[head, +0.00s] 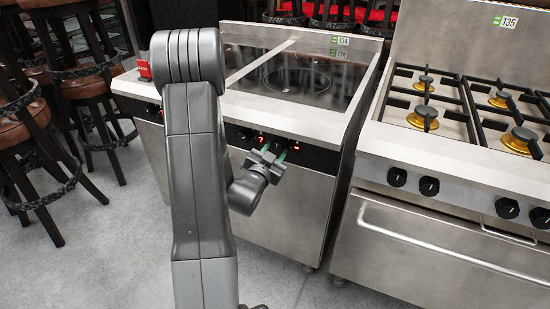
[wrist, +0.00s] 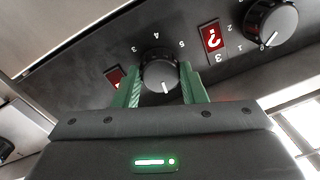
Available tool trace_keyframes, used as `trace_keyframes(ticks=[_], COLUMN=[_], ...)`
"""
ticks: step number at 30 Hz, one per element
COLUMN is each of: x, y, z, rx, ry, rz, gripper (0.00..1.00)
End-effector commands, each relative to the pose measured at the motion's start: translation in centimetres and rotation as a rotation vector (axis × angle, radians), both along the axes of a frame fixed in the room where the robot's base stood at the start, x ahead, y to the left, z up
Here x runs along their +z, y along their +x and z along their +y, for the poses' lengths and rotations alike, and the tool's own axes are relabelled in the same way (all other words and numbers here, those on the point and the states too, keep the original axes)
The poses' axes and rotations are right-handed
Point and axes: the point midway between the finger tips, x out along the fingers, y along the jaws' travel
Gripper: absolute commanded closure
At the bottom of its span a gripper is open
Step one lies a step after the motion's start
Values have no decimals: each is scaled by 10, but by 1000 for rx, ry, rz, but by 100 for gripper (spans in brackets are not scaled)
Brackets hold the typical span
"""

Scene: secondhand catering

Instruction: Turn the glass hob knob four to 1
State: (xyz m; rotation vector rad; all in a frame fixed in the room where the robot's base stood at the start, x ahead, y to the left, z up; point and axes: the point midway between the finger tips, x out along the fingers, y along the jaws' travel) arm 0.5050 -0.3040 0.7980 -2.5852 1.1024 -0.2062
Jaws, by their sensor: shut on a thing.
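The glass hob (head: 298,82) has a black front panel with knobs and red displays. In the wrist view, a black knob with a grey face (wrist: 159,75) sits between the two green fingers of my gripper (wrist: 161,80). The gripper is shut on this knob. Its white pointer line points down in the picture, slightly to the right. Digits 3, 4 and 5 show above it; marks below are hidden by the gripper. In the head view, my gripper (head: 268,154) is at the hob's front panel and the held knob is hidden.
Another knob (wrist: 271,24) is at the upper right of the wrist view, beside a red display (wrist: 211,37). A gas cooker (head: 455,125) with several knobs and an oven handle stands to the right. Bar stools (head: 85,75) stand at the left. The grey floor at front left is clear.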

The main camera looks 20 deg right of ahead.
Motion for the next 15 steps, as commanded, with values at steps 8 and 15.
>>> trace_keyframes(ticks=[8, 15], x=[-8, -8], y=[0, 1], z=[0, 0], rx=[1, 1], ry=[135, 263], rz=[-168, -317], gripper=[85, 85])
